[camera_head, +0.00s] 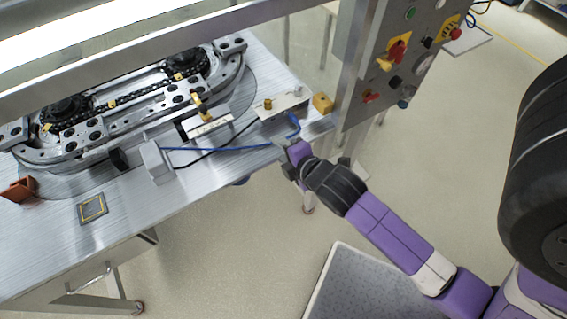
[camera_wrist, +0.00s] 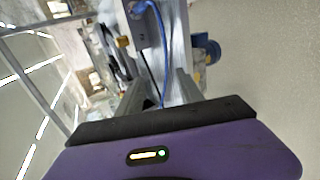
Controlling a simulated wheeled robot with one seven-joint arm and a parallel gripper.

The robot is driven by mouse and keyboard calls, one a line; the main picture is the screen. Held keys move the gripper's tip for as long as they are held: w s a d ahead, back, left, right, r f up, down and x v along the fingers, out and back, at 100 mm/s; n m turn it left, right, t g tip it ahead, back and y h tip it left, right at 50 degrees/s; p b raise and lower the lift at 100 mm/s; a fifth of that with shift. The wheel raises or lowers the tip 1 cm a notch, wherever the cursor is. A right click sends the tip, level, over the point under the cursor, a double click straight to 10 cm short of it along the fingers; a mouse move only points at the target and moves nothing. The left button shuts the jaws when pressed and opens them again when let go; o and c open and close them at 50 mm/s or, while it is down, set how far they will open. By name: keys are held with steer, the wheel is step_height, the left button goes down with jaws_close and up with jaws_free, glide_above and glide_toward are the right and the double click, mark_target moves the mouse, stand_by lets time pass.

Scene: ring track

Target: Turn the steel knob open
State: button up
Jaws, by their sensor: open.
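My gripper (camera_head: 285,147) is at the front right edge of the steel table, beside a blue hose. In the wrist view my gripper (camera_wrist: 160,90) shows two grey fingers spread apart, with nothing held between them. A grey metal block (camera_head: 283,108) lies beyond it, with a small brass knob (camera_head: 268,104) on top. I cannot tell which knob is the steel one.
The steel table (camera_head: 190,188) carries the ring track (camera_head: 130,118). A grey control panel (camera_head: 405,55) with red, yellow and green controls stands at the right. The blue hose (camera_head: 215,149) runs along the table. An orange bin (camera_head: 19,189) is at the left.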

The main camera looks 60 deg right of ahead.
steer(key=shift+m+t+y, duration=0.6)
steer(key=shift+m+y, duration=0.2)
steer(key=shift+m, duration=0.1)
steer(key=shift+s+a+r+p, duration=0.1)
steer(key=shift+s+a+r, duration=0.25)
steer(key=shift+a, duration=0.5)
steer(key=shift+s+a+r+p, duration=0.1)
steer(key=shift+s+a+p, duration=0.05)
steer(key=shift+s+a, duration=0.55)
steer(key=shift+s+a+r+p, duration=0.1)
steer(key=shift+s+a+r, duration=0.2)
steer(key=shift+a, duration=0.65)
